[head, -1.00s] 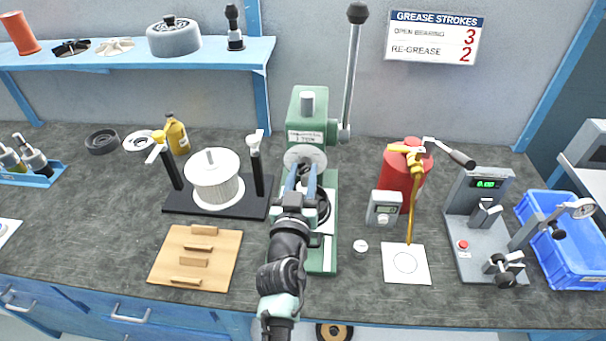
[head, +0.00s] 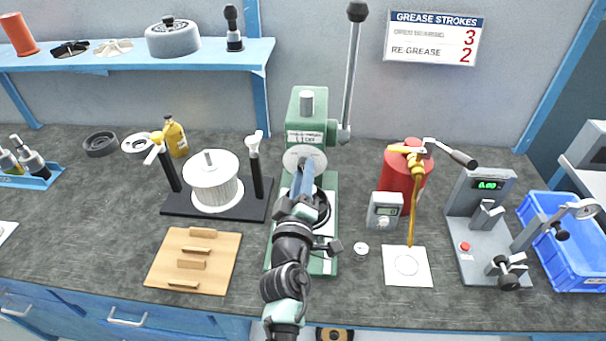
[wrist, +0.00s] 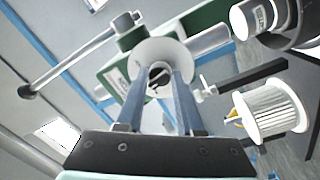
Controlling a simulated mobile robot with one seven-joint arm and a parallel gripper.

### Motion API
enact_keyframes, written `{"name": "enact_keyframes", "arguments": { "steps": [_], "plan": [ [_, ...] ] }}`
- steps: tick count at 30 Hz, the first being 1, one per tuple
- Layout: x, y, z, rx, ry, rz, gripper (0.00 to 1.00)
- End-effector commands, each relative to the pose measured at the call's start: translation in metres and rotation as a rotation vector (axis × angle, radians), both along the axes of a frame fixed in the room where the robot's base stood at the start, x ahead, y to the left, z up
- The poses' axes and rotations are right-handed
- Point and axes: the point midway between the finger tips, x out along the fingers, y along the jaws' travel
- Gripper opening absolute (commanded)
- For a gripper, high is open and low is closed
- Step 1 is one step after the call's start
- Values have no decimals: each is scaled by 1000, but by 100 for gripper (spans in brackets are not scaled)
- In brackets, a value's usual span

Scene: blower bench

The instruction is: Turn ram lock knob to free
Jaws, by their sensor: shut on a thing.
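The green press (head: 310,107) stands at the middle of the bench, with a pale round disc (head: 293,157) on its front. My gripper (head: 306,168) reaches up to the front of this disc. In the wrist view the two blue-grey fingers of my gripper (wrist: 160,78) are closed on a small dark part at the disc's centre, which I take as the ram lock knob (wrist: 158,75). The fingers hide most of it, and its markings cannot be read. In the head view my fingers and wrist cover the knob.
The press lever (head: 352,70) rises at the upper right of the press. A motor rotor on a black stand (head: 215,184) is close on the left. A grey gauge box (head: 384,210) and a red canister (head: 400,172) stand on the right. A wooden board (head: 192,262) lies front left.

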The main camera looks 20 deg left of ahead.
Motion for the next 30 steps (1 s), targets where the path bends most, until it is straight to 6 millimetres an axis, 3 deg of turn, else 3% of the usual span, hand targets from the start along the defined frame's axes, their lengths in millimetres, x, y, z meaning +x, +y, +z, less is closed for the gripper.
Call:
{"name": "enact_keyframes", "arguments": {
  "steps": [15, 30],
  "plan": [
    [0, -1, -1, -420, -118, 0, 0],
    [0, -1, -1, -574, -163, 2, 0]
  ]
}}
